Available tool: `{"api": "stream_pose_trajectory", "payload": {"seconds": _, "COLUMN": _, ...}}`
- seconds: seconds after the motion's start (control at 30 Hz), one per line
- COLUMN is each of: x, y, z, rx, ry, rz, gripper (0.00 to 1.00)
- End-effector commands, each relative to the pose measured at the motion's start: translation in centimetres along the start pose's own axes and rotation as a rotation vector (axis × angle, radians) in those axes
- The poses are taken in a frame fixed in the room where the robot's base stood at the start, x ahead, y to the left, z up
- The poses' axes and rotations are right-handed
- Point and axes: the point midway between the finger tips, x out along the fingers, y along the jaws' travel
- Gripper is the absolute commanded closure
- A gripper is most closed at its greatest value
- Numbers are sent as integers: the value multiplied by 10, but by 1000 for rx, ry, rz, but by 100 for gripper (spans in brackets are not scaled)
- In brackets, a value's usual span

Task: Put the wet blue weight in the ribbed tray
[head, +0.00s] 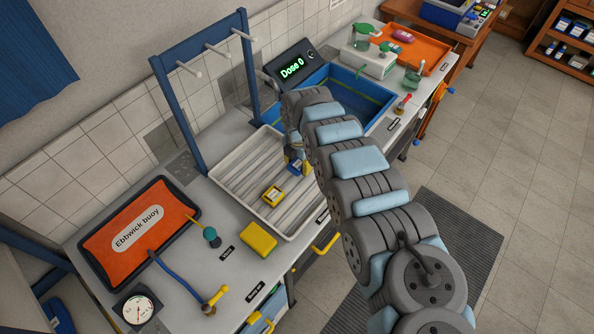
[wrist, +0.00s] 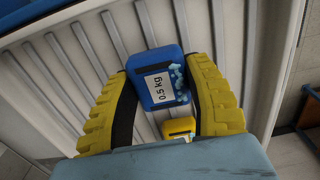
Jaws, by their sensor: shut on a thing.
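The blue weight (wrist: 158,84) is marked 0.5 kg and has pale wet-looking patches on one side. My gripper (wrist: 158,72) is shut on it, with one yellow finger on each side. In the head view the blue weight (head: 295,168) is over the right part of the white ribbed tray (head: 236,178), partly hidden by my gripper. I cannot tell whether it touches the tray floor. A yellow weight (head: 272,196) with a label sits in the tray, and part of it shows in the wrist view (wrist: 178,127).
A blue peg rack (head: 172,103) stands behind the tray. A blue basin (head: 345,88) and a display (head: 291,66) are to its upper right.

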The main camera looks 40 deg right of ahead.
Motion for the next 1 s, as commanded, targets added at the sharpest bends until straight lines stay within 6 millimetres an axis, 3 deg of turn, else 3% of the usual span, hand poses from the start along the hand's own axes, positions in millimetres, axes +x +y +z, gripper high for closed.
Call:
{"api": "stream_pose_trajectory", "payload": {"seconds": 0.03, "x": 12, "y": -1, "z": 1, "rx": 3, "ry": 0, "rz": 0, "gripper": 89}}
{"api": "stream_pose_trajectory", "payload": {"seconds": 0.13, "x": 21, "y": -3, "z": 3, "rx": 6, "ry": 0, "rz": 0, "gripper": 89}}
{"api": "stream_pose_trajectory", "payload": {"seconds": 0.6, "x": 25, "y": -3, "z": 4, "rx": 7, "ry": 0, "rz": 0, "gripper": 89}}
{"api": "stream_pose_trajectory", "payload": {"seconds": 0.63, "x": 25, "y": -4, "z": 4, "rx": 7, "ry": 1, "rz": 0, "gripper": 45}}
{"api": "stream_pose_trajectory", "payload": {"seconds": 0.7, "x": 24, "y": -4, "z": 4, "rx": 7, "ry": 1, "rz": 0, "gripper": 25}}
{"api": "stream_pose_trajectory", "payload": {"seconds": 1.0, "x": 24, "y": -4, "z": 4, "rx": 7, "ry": 1, "rz": 0, "gripper": 24}}
